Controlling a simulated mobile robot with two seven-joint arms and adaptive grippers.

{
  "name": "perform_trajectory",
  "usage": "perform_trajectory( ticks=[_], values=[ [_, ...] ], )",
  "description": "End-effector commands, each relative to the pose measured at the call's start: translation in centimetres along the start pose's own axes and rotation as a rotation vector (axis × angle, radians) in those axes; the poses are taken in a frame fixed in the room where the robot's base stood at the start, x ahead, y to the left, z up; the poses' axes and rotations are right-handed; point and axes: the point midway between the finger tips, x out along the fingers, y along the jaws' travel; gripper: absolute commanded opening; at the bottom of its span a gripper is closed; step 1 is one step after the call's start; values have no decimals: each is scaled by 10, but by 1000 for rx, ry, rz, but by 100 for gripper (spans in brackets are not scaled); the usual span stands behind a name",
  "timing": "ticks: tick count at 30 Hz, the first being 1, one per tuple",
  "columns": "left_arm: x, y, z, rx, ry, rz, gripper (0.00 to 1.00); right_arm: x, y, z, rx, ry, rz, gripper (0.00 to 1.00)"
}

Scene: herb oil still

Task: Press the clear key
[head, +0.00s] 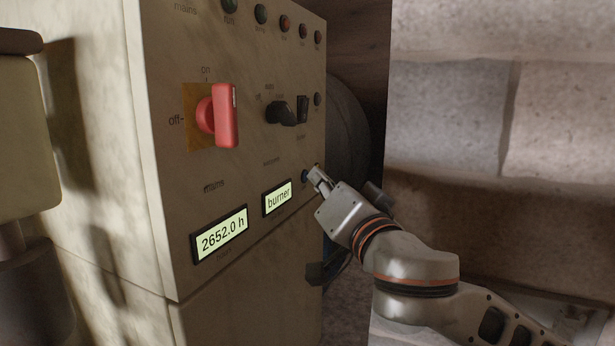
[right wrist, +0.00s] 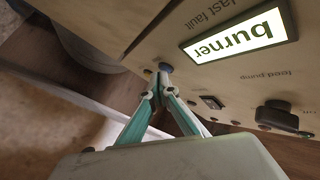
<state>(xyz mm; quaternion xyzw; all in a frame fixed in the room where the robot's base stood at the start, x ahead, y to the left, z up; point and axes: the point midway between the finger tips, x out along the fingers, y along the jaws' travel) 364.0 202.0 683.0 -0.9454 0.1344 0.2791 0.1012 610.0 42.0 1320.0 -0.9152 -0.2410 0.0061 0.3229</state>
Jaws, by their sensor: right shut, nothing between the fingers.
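A small blue round key (right wrist: 165,67) sits on the beige control panel, beside the lit "burner" display; no label of its own is readable. It shows as a small dark-blue spot in the head view (head: 305,176). My right gripper (head: 317,179) is shut and empty, its fingertips pointing at the panel at this key. In the right wrist view the closed fingertips (right wrist: 158,88) come right up to the key. I cannot tell whether they touch it. My left gripper is not in view.
The panel face carries a red mains switch (head: 226,115), a black rotary knob (head: 288,112), a "2652.0 h" display (head: 220,234) and the "burner" display (head: 277,198). Several lamps line its top. A dark round vessel (head: 347,130) stands behind the panel's right edge. A stone wall is at right.

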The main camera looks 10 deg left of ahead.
Motion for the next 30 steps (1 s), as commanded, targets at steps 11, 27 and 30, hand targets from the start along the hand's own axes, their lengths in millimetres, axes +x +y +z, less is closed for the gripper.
perform_trajectory(
  ticks=[11,27,30],
  values=[
    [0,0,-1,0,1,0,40,2,-1,2,0,-1,0,0],
    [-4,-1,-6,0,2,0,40,-9,6,-6,1,0,1,0],
    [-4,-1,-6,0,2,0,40,-10,7,-6,0,0,1,0]
  ],
)
